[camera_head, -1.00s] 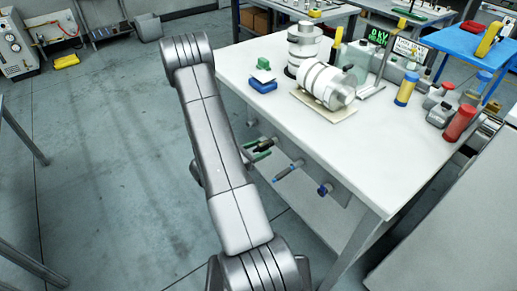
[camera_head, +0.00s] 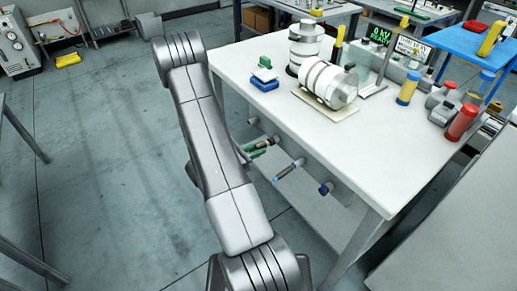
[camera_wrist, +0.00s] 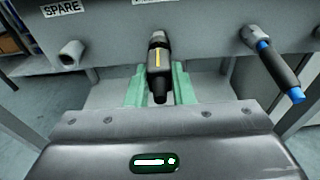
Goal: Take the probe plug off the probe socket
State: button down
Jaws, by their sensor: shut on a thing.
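A black plug with a yellow stripe (camera_wrist: 159,62) stands in the middle of the wrist view, in front of the grey panel. No other plug sits between my fingers, and I take it as the probe plug. My gripper (camera_wrist: 160,88) has green fingers on both sides of this plug and is shut on it. The probe socket is hidden behind the plug's far end, so I cannot tell whether they still touch. In the head view my gripper (camera_head: 258,148) shows small beside the table's side panel, partly behind my arm.
A black plug with a blue end (camera_wrist: 283,70) sits on the panel at right. An empty stub under the SPARE label (camera_wrist: 70,52) is at left. The table top (camera_head: 370,140) carries white cylinders (camera_head: 328,82) and coloured bottles. Open floor (camera_head: 100,180) lies left of my arm.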

jog(key=shift+f+v, duration=0.1)
jog(key=shift+v, duration=0.7)
jog(key=shift+f+v, duration=0.15)
jog(key=shift+v, duration=0.65)
